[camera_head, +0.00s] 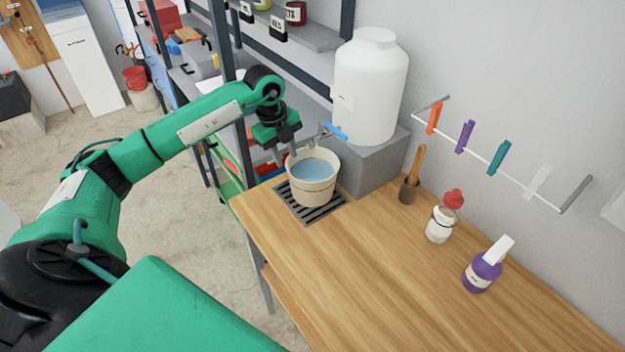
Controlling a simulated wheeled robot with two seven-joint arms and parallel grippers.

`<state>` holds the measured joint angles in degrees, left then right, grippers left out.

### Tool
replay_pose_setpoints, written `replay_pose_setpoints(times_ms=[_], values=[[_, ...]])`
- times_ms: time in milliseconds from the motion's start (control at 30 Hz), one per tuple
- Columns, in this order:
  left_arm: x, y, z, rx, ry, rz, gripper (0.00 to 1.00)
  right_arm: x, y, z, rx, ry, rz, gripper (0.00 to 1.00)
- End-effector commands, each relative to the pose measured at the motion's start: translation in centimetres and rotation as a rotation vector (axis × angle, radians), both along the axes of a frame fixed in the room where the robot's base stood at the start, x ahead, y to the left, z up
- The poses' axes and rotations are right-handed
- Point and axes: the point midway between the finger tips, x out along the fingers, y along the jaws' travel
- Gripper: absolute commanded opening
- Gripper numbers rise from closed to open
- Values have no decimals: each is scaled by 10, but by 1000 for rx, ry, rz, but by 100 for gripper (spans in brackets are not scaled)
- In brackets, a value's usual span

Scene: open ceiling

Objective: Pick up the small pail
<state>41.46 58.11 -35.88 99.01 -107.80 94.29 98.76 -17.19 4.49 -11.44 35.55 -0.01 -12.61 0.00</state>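The small pail (313,188) is cream-coloured and stands upright on a dark drain grate (296,207) at the far left end of the wooden counter. It holds blue water. My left gripper (282,158) points down at the pail's back left rim. Its fingers are close to the rim, and I cannot tell whether they touch it or how far apart they are. My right gripper is not in view.
A white water tank (370,88) with a blue tap (336,132) stands on a grey block (376,163) right behind the pail. The counter's front is clear.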

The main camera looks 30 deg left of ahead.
Motion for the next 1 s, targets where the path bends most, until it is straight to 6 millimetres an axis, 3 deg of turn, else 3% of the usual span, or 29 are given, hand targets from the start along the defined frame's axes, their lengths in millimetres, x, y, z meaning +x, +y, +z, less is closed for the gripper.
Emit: replay_pose_setpoints(times_ms=[300, 467, 700, 833, 1000], values=[[5, -9, -53, -4, 1, -2, 31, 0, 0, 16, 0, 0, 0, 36], [5, -11, -61, -4, 0, -3, 31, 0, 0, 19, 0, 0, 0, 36], [4, -19, -87, -5, 3, -2, 31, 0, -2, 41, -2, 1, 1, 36], [6, -21, -105, -5, 0, -3, 31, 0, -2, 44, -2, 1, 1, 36], [7, -21, -111, -4, 0, -3, 31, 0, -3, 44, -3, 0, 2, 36]])
